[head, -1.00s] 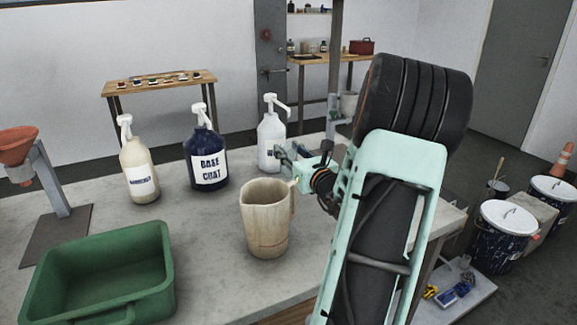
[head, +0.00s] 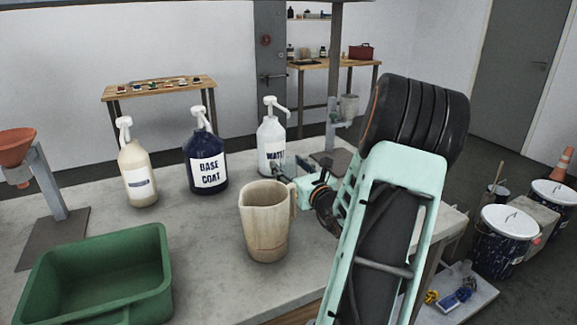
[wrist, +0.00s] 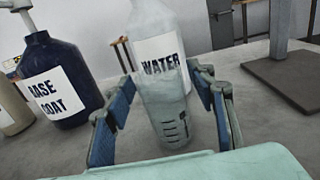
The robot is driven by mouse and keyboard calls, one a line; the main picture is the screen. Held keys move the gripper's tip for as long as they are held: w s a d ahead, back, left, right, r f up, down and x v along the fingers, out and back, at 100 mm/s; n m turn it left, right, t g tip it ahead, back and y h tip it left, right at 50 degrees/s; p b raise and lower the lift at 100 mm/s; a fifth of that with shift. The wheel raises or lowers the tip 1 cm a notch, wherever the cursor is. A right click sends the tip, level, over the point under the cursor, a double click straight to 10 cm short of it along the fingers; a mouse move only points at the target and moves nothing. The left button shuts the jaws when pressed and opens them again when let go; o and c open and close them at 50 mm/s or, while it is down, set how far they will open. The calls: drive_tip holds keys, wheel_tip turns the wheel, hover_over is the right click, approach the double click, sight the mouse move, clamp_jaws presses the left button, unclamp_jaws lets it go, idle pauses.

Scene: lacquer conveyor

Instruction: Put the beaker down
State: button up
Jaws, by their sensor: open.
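The beaker (wrist: 170,122) is clear, with dark measuring marks. In the wrist view it appears upright on the grey tabletop, in front of the white WATER bottle (wrist: 152,30). My gripper (wrist: 163,82) is open, with a blue-padded finger on each side of the beaker. Gaps show beside its lower part; I cannot tell whether the pads touch higher up. In the head view my gripper (head: 284,174) is low over the table, in front of the WATER bottle (head: 271,140). I cannot make out the beaker there.
A tan pitcher (head: 265,225) stands close to my gripper, on its near side. The BASE COAT bottle (head: 206,160) and a cream pump bottle (head: 138,172) stand to the left. A green tub (head: 100,285) and an orange funnel stand (head: 50,190) are farther left.

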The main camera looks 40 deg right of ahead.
drive_tip(key=shift+r, duration=0.2)
drive_tip(key=p+v, duration=0.1)
drive_tip(key=v, duration=1.1)
